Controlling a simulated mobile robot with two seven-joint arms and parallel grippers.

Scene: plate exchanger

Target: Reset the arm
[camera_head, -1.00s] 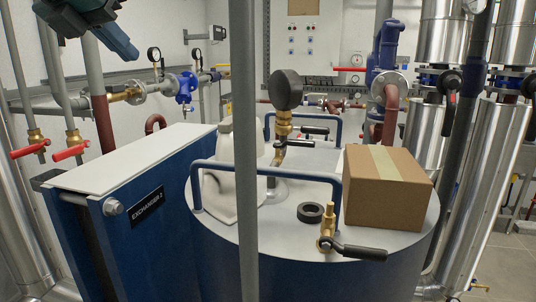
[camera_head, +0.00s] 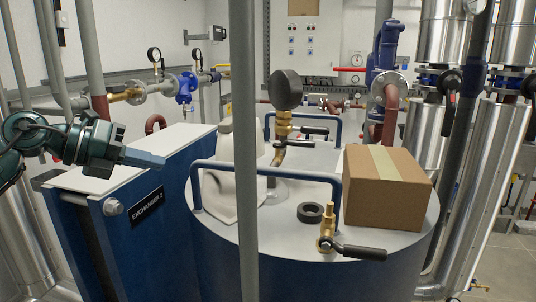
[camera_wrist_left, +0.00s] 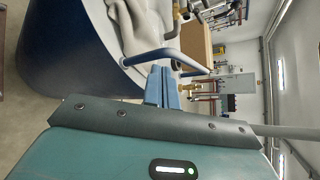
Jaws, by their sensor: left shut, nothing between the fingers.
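My left gripper (camera_head: 146,159) comes in from the left in the head view, over the white top of the blue exchanger (camera_head: 92,178). Its fingers are together, point to the right and hold nothing. In the left wrist view the blue fingers (camera_wrist_left: 162,88) are side by side, with the tank's blue rail and brass valve beyond them. The gripper appears apart from the tank (camera_head: 225,262). My right gripper is not in view.
A blue handrail (camera_head: 265,173) and a grey vertical pole (camera_head: 244,130) stand near. Pipes line the left.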

